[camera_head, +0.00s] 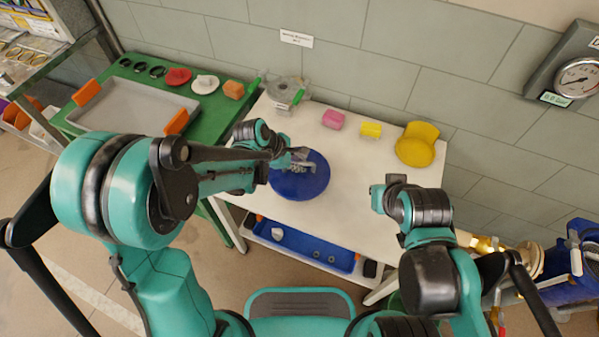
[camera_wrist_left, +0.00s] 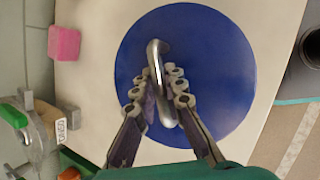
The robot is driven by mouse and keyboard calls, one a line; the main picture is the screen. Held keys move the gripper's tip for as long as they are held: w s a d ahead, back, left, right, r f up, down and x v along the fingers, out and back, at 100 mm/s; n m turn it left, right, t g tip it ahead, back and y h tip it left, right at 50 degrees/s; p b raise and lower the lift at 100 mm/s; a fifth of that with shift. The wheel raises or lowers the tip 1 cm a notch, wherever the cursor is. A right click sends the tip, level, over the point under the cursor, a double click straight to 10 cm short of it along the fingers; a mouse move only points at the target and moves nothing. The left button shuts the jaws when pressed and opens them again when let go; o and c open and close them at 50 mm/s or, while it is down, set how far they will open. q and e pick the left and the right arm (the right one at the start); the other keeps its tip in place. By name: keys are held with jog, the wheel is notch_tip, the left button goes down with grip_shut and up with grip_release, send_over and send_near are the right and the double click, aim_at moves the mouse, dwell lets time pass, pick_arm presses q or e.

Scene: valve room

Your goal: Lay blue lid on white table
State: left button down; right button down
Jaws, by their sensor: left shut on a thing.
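The round blue lid (camera_head: 314,181) is over the left part of the white table (camera_head: 345,205). In the left wrist view the lid (camera_wrist_left: 215,60) fills the middle, with its metal loop handle (camera_wrist_left: 155,50) across it. My left gripper (camera_head: 297,160) is shut on that handle, its fingers (camera_wrist_left: 163,85) on either side of it. I cannot tell whether the lid touches the tabletop. My right arm (camera_head: 430,210) is over the table's right side; its fingers do not show.
A pink block (camera_head: 333,119), a yellow block (camera_head: 371,130) and a yellow dish (camera_head: 415,150) stand along the back. A metal device with green handles (camera_head: 287,91) is at the back left corner. A green bench (camera_head: 60,122) adjoins on the left. The table's middle is clear.

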pick_arm(q)
notch_tip(320, 180, down, 4)
jog(key=shift+b, duration=1.1)
jog(key=shift+r, duration=0.1)
jog(key=c, duration=1.6)
grip_release()
